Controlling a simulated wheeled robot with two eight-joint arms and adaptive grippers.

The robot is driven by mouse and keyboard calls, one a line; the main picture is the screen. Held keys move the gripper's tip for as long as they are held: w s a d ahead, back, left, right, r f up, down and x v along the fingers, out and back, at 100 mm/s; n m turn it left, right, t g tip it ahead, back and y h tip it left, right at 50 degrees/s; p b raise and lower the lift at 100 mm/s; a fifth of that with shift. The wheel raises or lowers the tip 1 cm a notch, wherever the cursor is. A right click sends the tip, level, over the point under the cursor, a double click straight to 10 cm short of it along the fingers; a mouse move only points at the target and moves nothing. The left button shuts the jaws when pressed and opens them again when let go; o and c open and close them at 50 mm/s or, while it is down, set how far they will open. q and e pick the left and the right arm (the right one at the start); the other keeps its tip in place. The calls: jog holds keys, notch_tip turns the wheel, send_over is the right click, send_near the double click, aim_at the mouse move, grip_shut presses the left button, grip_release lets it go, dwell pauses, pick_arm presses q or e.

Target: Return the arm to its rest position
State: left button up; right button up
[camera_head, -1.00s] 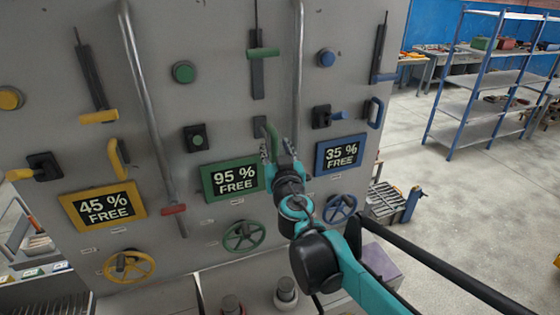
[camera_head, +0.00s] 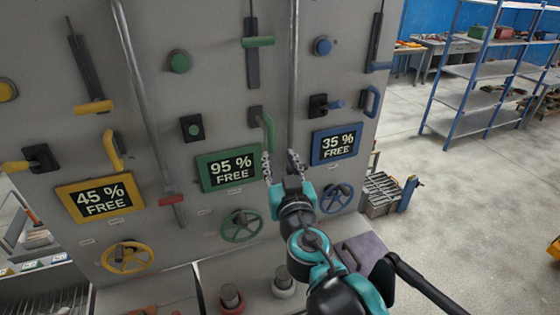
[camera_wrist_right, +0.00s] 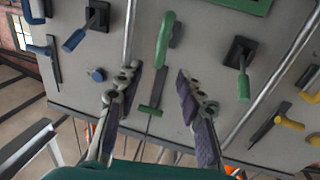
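My right gripper (camera_head: 281,167) is in front of the panel, just right of the green "95 % FREE" sign (camera_head: 228,168) and below the green handle (camera_head: 268,133). Its two fingers stand apart with nothing between them. In the right wrist view the gripper (camera_wrist_right: 158,95) is open, and the green handle (camera_wrist_right: 166,38) shows beyond the fingertips, apart from them. My right arm reaches up from the bottom of the head view. My left gripper is not in view.
The grey panel (camera_head: 215,70) carries yellow, green and blue levers, buttons, signs and wheels. A vertical pipe (camera_head: 293,60) runs close behind the right gripper. A blue-framed shelf (camera_head: 470,95) stands at the right.

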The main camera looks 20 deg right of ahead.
dwell(0.4)
jog(key=s+d+f+m+g+h+b, duration=0.1)
jog(key=s+d+f+g+b, duration=0.1)
jog(key=f+b, duration=0.5)
jog(key=s+d+f+g+h+b, duration=0.1)
jog(key=s+d+f+b, duration=0.15)
jog(key=f, duration=0.85)
jog(key=s+d+f+m+g+h+b, duration=0.1)
jog(key=d+f+g+b, duration=0.1)
jog(key=f+b, duration=0.5)
jog(key=s+a+f+n+g+y+b, duration=0.1)
jog(key=s+a+f+g+y+b, duration=0.1)
jog(key=f, duration=0.7)
jog(key=s+a+f+n+g+y+b, duration=0.1)
jog(key=s+a+f+g+y+b, duration=0.1)
jog(key=f+b, duration=0.4)
jog(key=s+a+f+n+g+y+b, duration=0.1)
jog(key=s+a+f+b, duration=0.2)
jog(key=f, duration=1.1)
jog(key=s+b, duration=0.2)
jog(key=shift+s+a+n+g+y, duration=0.4)
